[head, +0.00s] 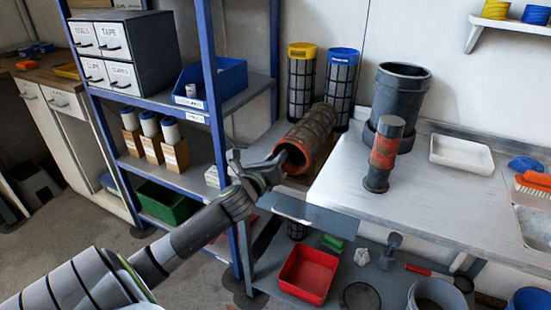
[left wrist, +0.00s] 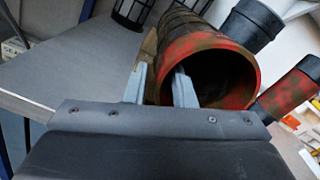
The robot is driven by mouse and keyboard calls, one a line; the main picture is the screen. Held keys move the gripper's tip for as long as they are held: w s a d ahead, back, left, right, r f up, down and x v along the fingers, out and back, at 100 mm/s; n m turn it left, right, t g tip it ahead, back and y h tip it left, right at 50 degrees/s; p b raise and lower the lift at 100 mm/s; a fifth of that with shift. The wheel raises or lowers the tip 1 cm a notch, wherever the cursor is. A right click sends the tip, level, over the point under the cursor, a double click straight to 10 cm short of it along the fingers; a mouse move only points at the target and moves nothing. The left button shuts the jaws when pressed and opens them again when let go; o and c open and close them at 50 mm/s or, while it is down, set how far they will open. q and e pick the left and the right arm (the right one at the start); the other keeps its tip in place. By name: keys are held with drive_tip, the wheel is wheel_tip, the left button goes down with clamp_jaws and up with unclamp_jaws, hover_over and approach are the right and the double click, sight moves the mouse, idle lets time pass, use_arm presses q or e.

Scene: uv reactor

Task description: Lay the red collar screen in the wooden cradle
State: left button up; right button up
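The red collar screen (head: 311,133) is a dark mesh cylinder with a worn red collar. It lies on its side at the bench's left end, its open collar end towards me. Brown wood of the cradle (head: 293,181) shows beneath it; most of the cradle is hidden. My left gripper (head: 279,163) is at the collar end. In the left wrist view the gripper (left wrist: 160,88) has its fingers apart, one outside the collar of the screen (left wrist: 205,46) and one in its opening. A gap shows beside the wall, so it looks open. My right gripper is not in view.
A yellow-topped screen (head: 302,85) and a blue-topped screen (head: 341,85) stand behind. A dark bucket (head: 398,95), an upright red-banded cylinder (head: 384,153) and a white tray (head: 462,154) are on the bench (head: 430,195). A blue-framed shelf (head: 213,80) stands close at left.

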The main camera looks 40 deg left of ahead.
use_arm(q)
drive_tip(key=shift+o, duration=0.2)
drive_tip(key=shift+s, duration=0.1)
drive_tip(key=shift+s+f, duration=0.1)
drive_tip(key=shift+s, duration=0.15)
drive_tip(key=v, duration=1.6)
drive_tip(key=shift+s+d, duration=0.3)
drive_tip(key=shift+s, duration=0.05)
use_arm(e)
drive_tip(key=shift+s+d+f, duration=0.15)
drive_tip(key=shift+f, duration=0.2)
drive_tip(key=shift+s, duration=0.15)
